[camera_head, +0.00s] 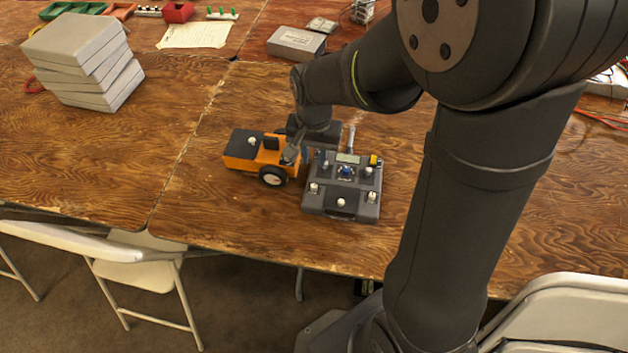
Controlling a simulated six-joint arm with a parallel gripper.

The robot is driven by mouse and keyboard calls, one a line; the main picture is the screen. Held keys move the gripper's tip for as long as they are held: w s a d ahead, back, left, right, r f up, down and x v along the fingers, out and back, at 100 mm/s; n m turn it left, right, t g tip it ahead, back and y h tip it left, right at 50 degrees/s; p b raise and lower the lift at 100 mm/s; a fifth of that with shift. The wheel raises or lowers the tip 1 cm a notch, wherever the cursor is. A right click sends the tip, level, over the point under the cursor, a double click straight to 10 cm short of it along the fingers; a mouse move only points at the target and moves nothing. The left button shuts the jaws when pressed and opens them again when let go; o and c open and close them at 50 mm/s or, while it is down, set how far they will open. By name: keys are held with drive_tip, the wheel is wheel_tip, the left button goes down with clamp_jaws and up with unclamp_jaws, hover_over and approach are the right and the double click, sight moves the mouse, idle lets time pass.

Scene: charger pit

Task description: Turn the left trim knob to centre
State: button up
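A dark grey control box (327,205) lies on the wooden table, with a small display (348,158) at its far edge. It carries several pale knobs, a blue part (346,170) in the middle and a yellow part (374,160) at the far right corner. One pale knob (314,188) sits on the box's left side; its pointing direction is too small to read. My gripper (306,153) is at the box's far left corner, between it and an orange vehicle. Its fingertips are too small and partly hidden to tell whether they are open or touching anything.
The orange wheeled vehicle (243,152) stands close to the box's left. A stack of grey boxes (88,60) is at the far left. A grey case (296,42) lies behind my arm. White folding chairs (130,272) stand at the near edge. The table's left middle is clear.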

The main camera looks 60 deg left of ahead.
sight(314, 185)
wheel_tip(314, 185, down, 11)
drive_tip(key=shift+f, duration=0.1)
idle(0.3)
drive_tip(key=shift+c, duration=0.5)
clamp_jaws()
